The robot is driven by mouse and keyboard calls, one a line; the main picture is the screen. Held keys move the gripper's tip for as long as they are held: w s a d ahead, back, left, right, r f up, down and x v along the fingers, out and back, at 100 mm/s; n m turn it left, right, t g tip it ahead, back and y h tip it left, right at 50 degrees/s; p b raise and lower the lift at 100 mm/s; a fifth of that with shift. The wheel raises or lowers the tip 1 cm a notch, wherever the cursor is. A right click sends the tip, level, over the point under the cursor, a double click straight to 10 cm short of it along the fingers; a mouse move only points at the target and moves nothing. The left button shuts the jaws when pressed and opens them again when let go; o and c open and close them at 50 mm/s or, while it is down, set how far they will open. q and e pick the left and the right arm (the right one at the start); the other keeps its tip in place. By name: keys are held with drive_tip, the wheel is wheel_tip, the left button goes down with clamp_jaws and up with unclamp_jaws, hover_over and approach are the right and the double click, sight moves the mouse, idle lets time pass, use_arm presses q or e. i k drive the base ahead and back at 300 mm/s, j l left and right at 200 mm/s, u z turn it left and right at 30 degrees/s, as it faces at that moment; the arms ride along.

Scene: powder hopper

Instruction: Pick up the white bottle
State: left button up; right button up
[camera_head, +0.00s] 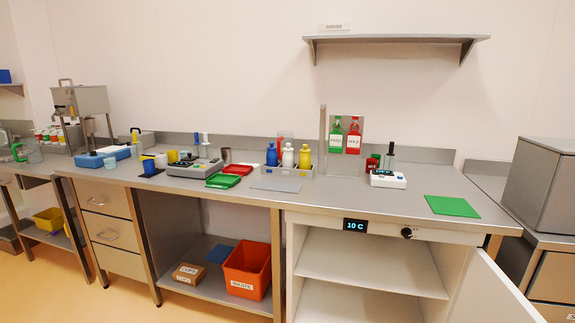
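The white bottle (288,157) stands upright in a grey rack (269,169) on the steel worktop. It is between a blue bottle (272,155) on its left and a yellow bottle (305,156) on its right. The rack's front wall hides its lower part. Neither of my grippers shows in the head view.
A grey mat (276,184) lies in front of the rack. Red (238,169) and green (222,181) trays and a grey device (194,167) are to its left. A clear panel stand (343,145) with green and red bottles is at its right. A cabinet door (497,291) hangs open below.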

sight(289, 159)
drive_tip(key=i+j+u, duration=0.1)
drive_tip(key=i+u, duration=0.4)
drive_tip(key=i, duration=1.2)
